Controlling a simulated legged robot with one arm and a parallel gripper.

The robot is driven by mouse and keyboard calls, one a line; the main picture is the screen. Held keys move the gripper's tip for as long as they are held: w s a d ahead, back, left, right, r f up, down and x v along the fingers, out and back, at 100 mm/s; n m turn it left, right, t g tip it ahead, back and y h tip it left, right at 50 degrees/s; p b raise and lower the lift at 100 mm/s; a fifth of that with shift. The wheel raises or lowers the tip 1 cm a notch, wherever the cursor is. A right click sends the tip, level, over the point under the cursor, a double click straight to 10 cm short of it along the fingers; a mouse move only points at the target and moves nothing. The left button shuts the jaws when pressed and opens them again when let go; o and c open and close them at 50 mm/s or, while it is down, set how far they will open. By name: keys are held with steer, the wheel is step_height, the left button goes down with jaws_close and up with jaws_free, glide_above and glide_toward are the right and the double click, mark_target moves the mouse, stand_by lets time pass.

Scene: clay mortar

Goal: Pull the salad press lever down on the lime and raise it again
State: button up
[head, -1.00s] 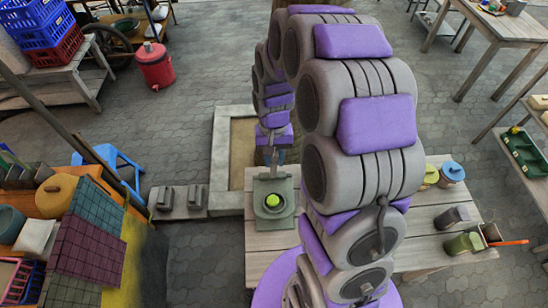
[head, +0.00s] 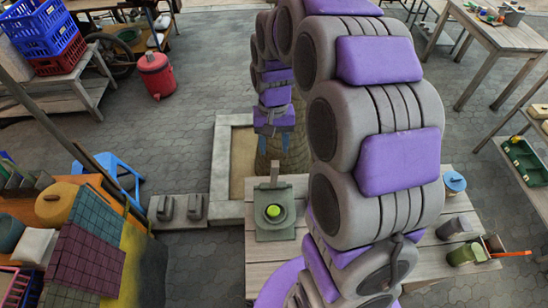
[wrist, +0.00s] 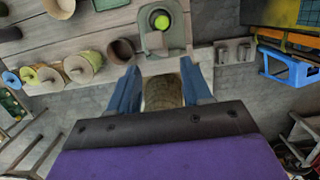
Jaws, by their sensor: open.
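The salad press (head: 275,232) is a grey-green base on the wooden table. The green lime (head: 273,211) sits in its round cup. The lever (head: 274,172) stands raised at the back of the press. My gripper (head: 273,149) is open beyond the lever, with blue fingers spread and apart from it. In the wrist view, my gripper (wrist: 162,72) has nothing between its fingertips. The press (wrist: 177,39) and lime (wrist: 162,22) show past the tips there. A round brownish end, perhaps the lever's (wrist: 155,43), lies in front of the lime.
The wooden table (head: 265,265) carries the press. Several jars and cups, including a blue-lidded one (head: 454,183), stand at its right. A stone-edged pit (head: 222,165) with a large brown rounded form (head: 297,150) lies behind. A blue stool (head: 122,172) stands left.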

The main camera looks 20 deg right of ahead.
step_height(320, 180, up, 8)
steer(key=w, duration=0.1)
steer(key=shift+w+d+r, duration=0.2)
steer(key=shift+r, duration=0.05)
